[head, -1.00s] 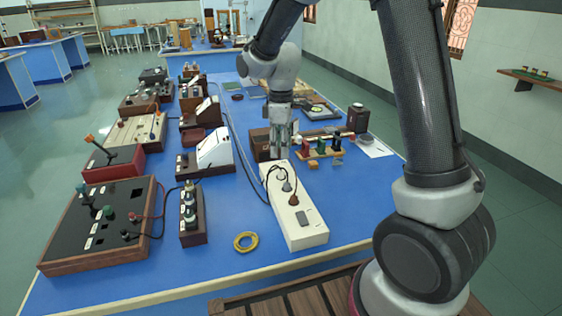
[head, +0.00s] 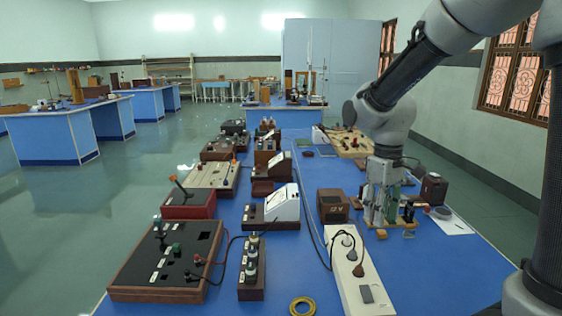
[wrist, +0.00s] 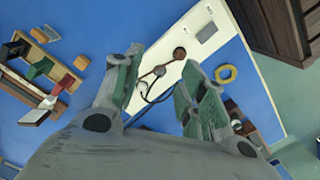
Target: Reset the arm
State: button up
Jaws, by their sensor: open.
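My gripper (head: 378,212) hangs from my arm over the right side of the blue bench (head: 290,250), pointing down. In the wrist view its two green-padded fingers (wrist: 158,92) stand apart with nothing between them. In the head view the gripper is in front of a small wooden stand with coloured parts (head: 408,213) and hides some of it. The white power strip (head: 352,268) lies nearer to me on the bench; in the wrist view this strip (wrist: 198,52) shows beyond the fingers. I cannot tell the gripper's exact height above the bench.
A yellow ring (head: 302,306) lies at the bench's near side. A black-topped wooden control box (head: 170,262), a red box (head: 188,206) and a white meter (head: 283,203) stand on the left. A small brown box (head: 333,205) stands left of my gripper. Green floor is open at left.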

jog(key=s+d+r+m+t, duration=0.2)
jog(key=s+d+r, duration=0.3)
jog(key=s, duration=0.3)
jog(key=s+d+r+m+t, duration=0.3)
jog(key=s+d+r+m, duration=0.1)
jog(key=s, duration=0.5)
jog(key=shift+s+d+r, duration=0.15)
jog(key=shift+d+r, duration=0.5)
jog(key=shift+d, duration=0.1)
